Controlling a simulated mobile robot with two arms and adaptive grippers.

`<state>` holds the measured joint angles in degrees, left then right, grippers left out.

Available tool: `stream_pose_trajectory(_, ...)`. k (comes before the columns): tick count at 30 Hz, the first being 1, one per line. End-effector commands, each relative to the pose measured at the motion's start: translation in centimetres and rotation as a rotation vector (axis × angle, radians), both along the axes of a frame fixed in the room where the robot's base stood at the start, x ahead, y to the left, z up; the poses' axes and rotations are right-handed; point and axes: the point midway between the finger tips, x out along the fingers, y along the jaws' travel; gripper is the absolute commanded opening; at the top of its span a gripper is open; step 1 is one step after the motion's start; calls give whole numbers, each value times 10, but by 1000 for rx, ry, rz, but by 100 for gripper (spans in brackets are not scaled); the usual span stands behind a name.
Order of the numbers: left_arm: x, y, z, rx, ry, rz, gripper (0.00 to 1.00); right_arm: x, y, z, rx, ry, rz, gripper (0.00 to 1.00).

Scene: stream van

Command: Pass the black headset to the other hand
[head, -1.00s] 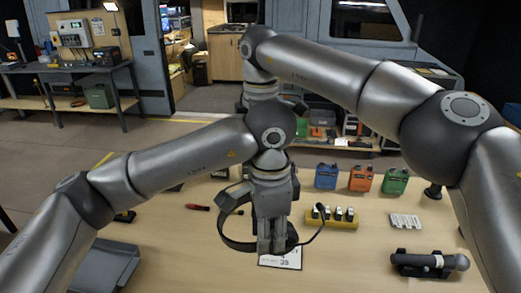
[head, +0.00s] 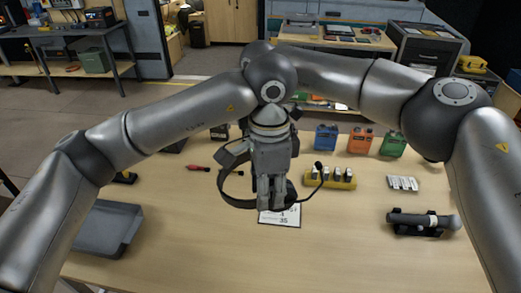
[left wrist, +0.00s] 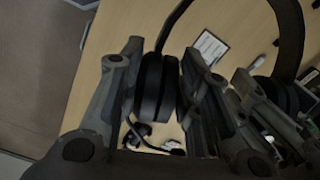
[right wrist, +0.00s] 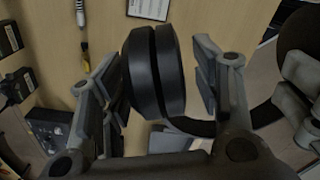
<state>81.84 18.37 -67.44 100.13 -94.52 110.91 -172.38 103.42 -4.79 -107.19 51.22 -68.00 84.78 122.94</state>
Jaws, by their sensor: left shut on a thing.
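The black headset (head: 238,203) hangs above the table in the head view, its band curving left and its thin mic boom sticking out right. My left gripper (head: 270,195) is shut on one ear cup (left wrist: 156,88), which sits between its fingers in the left wrist view. My right gripper is mostly hidden behind the left one in the head view. In the right wrist view the right gripper (right wrist: 160,80) has its fingers spread on both sides of the other ear cup (right wrist: 153,75). A small gap shows on the cup's right side.
A number card (head: 280,215) lies under the grippers. A grey tray (head: 107,228) is at left, and a microphone on a stand (head: 423,222) at right. A yellow rack (head: 335,180) and blue, orange and green packs (head: 360,141) stand behind. The front middle table is clear.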

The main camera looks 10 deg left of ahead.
Motion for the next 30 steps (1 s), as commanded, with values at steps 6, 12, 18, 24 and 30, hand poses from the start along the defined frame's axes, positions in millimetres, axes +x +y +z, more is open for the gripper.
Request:
stream_pose_trajectory(6,0,0,0,-1,-1,0,3,0,0,0,0,0,0,30)
stream_pose_trajectory(12,0,0,0,-1,-1,0,3,0,0,0,0,0,0,4)
stream_pose_trajectory(18,0,0,0,0,0,0,56,0,0,1,0,0,0,3)
stream_pose_trajectory(24,0,0,0,0,0,0,57,0,0,1,1,0,0,3)
stream_pose_trajectory(30,0,0,5,-1,-1,1,57,0,0,1,1,0,0,3)
